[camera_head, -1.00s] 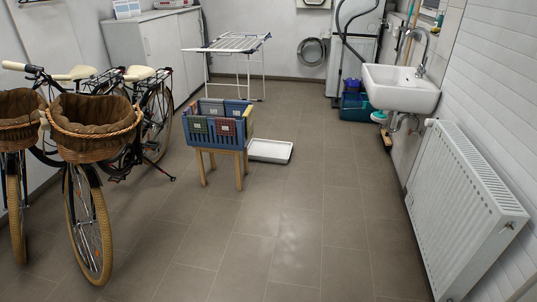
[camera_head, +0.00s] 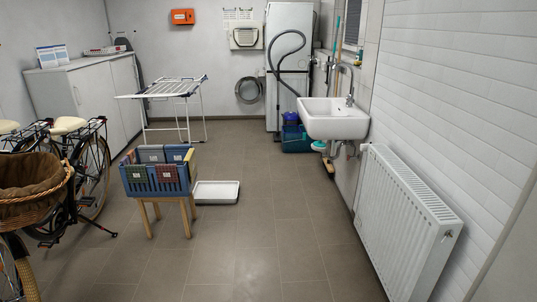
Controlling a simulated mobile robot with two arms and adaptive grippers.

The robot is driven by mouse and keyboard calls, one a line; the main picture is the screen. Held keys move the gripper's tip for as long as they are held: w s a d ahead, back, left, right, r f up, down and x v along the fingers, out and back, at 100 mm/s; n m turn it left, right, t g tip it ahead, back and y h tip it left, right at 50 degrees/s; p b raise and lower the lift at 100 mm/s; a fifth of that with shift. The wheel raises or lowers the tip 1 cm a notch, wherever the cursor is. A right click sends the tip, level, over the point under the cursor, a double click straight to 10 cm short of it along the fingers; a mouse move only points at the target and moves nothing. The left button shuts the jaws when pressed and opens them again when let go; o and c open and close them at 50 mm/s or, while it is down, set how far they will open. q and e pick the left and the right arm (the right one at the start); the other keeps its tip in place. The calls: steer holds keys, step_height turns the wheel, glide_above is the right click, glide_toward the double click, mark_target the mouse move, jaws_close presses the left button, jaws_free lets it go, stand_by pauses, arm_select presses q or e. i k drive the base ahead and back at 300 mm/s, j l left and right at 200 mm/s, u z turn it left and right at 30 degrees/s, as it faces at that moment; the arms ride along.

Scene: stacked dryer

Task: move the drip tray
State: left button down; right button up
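A shallow white rectangular tray (camera_head: 217,193), which looks like the drip tray, lies flat on the tiled floor in the middle of the room. It is just right of and behind a blue crate on wooden legs (camera_head: 158,180), which may hide a little of its left end. It looks empty. Neither of my grippers shows in the head view, so I cannot see their state.
Bicycles with wicker baskets (camera_head: 32,190) stand at the left. A white drying rack (camera_head: 172,92) stands behind the crate. A sink (camera_head: 333,119) and a radiator (camera_head: 402,222) line the right wall. Blue tubs (camera_head: 295,138) sit by the tall white unit (camera_head: 289,62). The centre floor is clear.

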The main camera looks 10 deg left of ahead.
mark_target(204, 192)
steer(key=i+u, duration=0.3)
steer(key=i, duration=3.6)
steer(key=j, duration=0.1)
